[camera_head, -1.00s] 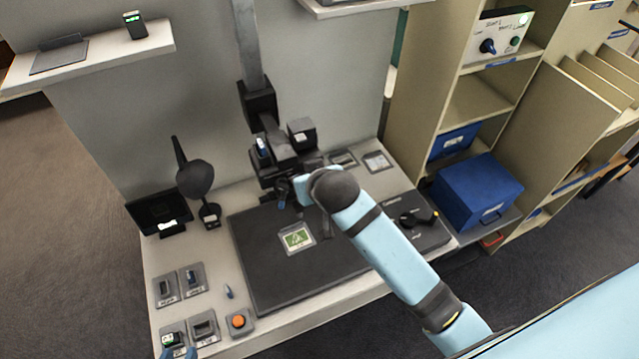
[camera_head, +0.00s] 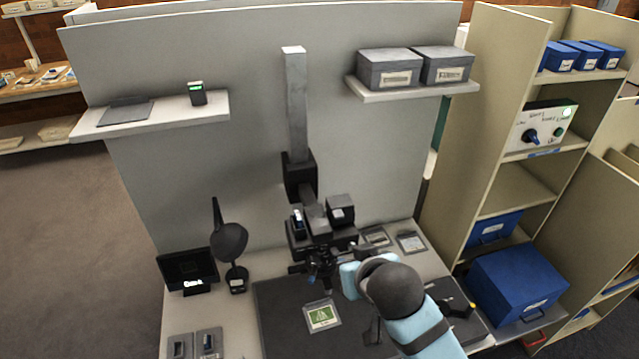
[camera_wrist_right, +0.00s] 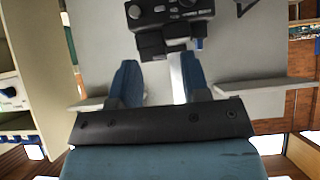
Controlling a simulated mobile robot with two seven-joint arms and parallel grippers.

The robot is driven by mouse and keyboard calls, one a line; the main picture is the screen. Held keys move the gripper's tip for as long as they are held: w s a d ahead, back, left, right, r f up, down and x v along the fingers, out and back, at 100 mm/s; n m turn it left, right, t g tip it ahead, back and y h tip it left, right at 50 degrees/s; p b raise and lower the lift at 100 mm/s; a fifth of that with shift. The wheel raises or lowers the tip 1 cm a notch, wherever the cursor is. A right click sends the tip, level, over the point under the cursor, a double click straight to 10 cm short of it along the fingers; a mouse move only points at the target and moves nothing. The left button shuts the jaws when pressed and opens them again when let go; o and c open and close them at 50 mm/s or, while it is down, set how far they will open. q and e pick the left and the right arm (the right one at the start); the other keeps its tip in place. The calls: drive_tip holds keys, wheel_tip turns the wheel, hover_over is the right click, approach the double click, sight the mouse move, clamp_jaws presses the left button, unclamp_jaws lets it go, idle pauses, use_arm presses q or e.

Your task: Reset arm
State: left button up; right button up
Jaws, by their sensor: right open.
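My right arm reaches in from the bottom right of the head view and ends at a dark rounded joint over the black workstation board (camera_head: 285,300). Its fingertips cannot be made out there. In the right wrist view my right gripper (camera_wrist_right: 160,82) is open, with two blue fingers apart and nothing seen between them. The dark camera-like head of the stand (camera_wrist_right: 172,18) shows beyond the fingers. A card with a green label (camera_head: 322,316) lies on the board, left of my right arm. My left gripper is not in view.
The grey column stand (camera_head: 297,110) rises behind the board, close to my right arm. A small black screen (camera_head: 187,268) stands at left. Shelves hold grey boxes (camera_head: 389,68) above. A blue box (camera_head: 517,283) sits in the right shelving. Open floor lies at far left.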

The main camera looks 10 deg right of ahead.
drive_tip(key=s+d+f+n+y, duration=0.1)
drive_tip(key=s+f, duration=0.4)
drive_tip(key=f, duration=0.2)
drive_tip(key=s+d+f, duration=0.1)
drive_tip(key=s+f, duration=0.4)
drive_tip(key=f, duration=0.3)
drive_tip(key=s+d+f+n+t+y, duration=0.1)
drive_tip(key=s+f, duration=0.3)
drive_tip(key=f, duration=0.4)
drive_tip(key=shift+s+d+f+n+y, duration=0.25)
drive_tip(key=shift+s+n+y, duration=0.05)
drive_tip(key=shift+s, duration=0.1)
